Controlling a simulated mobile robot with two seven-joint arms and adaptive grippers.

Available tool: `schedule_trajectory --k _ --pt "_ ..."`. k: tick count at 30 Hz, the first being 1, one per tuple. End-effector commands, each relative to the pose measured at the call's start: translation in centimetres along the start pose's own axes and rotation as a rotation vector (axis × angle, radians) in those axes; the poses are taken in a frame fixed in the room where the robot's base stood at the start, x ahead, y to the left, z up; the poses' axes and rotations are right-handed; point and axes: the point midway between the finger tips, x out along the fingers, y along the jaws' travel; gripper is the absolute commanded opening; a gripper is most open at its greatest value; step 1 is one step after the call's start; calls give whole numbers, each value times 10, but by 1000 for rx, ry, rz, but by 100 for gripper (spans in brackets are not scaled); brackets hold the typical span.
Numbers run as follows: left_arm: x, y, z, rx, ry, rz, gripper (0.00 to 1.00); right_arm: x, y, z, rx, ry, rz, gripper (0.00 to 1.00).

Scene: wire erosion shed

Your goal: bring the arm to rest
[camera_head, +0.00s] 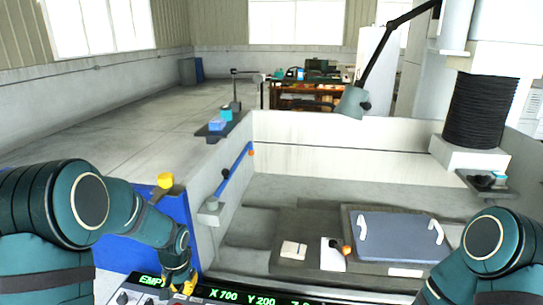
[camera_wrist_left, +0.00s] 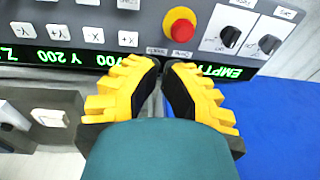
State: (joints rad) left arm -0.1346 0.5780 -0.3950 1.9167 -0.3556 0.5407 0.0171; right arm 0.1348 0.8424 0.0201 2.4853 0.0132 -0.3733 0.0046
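My left gripper (camera_head: 180,284) is low at the left of the head view, over the control panel's display strip. In the left wrist view its yellow fingers with black pads (camera_wrist_left: 162,66) come together at the tips, with only a thin gap and nothing held between them. The tips lie just over the edge of the control panel (camera_wrist_left: 120,42), below its red knob (camera_wrist_left: 180,24); I cannot tell whether they touch it. My right arm (camera_head: 488,250) shows at the lower right, but its gripper is out of view.
The green display (camera_head: 235,296) runs along the front edge. A yellow knob (camera_head: 165,180) stands on the blue panel. A lamp (camera_head: 353,102) hangs behind.

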Motion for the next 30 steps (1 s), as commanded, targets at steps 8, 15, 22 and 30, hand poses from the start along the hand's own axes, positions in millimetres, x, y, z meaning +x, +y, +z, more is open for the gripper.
schedule_trajectory --k 8,15,22,30 --pt "109 120 77 -78 30 253 0 21 7 6 -2 -10 1 47" --pt "144 195 151 -214 54 385 0 33 12 10 -5 -17 2 47" --pt "146 210 171 -261 66 407 0 35 12 11 -6 -18 2 47" --pt "146 210 170 -260 68 406 0 35 12 11 -6 -18 2 47"
